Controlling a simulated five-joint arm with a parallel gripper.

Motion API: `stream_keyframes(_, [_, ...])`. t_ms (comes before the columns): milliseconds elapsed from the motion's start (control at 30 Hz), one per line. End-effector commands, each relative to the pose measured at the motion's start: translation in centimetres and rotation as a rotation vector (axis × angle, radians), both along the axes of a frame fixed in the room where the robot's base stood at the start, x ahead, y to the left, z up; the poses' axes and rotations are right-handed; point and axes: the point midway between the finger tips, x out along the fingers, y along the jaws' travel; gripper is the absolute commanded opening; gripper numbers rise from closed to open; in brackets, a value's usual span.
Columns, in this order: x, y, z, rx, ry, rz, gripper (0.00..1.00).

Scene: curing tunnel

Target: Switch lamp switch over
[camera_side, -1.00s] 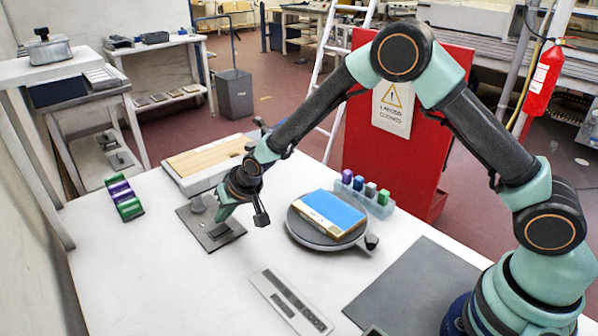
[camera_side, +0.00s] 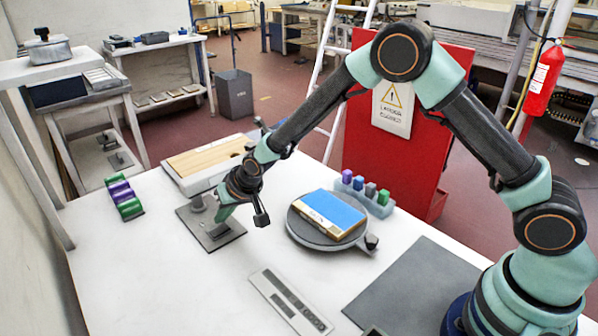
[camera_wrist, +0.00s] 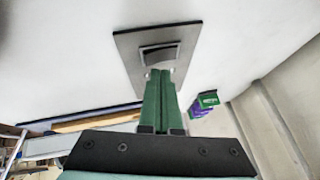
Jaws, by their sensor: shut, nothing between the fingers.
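The lamp switch is a grey plate (camera_side: 232,236) lying on the white table, with a small dark raised switch piece (camera_side: 216,231) on it. In the wrist view the plate (camera_wrist: 185,34) is at the top centre, and the switch piece (camera_wrist: 160,53) sits just beyond my fingertips. My gripper (camera_side: 220,217) points down over the plate, its green fingers pressed together and empty. In the wrist view my gripper (camera_wrist: 160,73) ends at the near edge of the switch piece. I cannot tell whether they touch. The fingers hide part of the plate.
A round grey turntable (camera_side: 300,232) bearing a blue-topped block (camera_side: 331,211) stands to the right. A wooden board (camera_side: 205,158) lies behind, and a green and purple rack (camera_side: 124,198) is at the left. A slotted strip (camera_side: 291,302) lies in front. The table's front left is clear.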

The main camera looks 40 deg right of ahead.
Motion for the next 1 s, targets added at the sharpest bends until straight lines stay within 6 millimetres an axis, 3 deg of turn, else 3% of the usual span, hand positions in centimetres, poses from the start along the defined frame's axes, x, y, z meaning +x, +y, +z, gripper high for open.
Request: stream_keyframes(1000, [-0.1, 0.1, -1.1, 0.001, 0.001, 0.001, 0.0])
